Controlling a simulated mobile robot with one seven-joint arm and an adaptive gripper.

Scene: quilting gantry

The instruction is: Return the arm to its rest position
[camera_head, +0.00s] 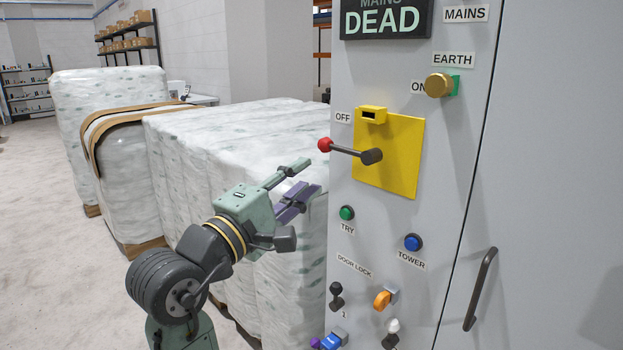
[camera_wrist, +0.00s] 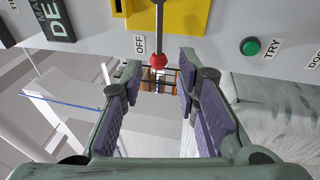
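My gripper (camera_head: 297,188) is raised in front of the grey cabinet's left side, left of the lever. In the wrist view my gripper (camera_wrist: 160,80) has its two purple-padded fingers apart with nothing between the pads. The lever with the red knob (camera_head: 324,145) points left, toward the OFF label, on a yellow plate (camera_head: 402,150). In the wrist view the red knob (camera_wrist: 158,61) shows beyond the fingertips, and I cannot tell the exact gap. My arm is bent, reaching up from the lower left.
The grey cabinet (camera_head: 540,120) fills the right, with a green TRY button (camera_head: 346,213), a blue TOWER button (camera_head: 412,242), a brass knob (camera_head: 438,85) and a door handle (camera_head: 481,288) on it. Wrapped pallets (camera_head: 240,140) stand behind my arm. Open floor (camera_head: 50,240) lies left.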

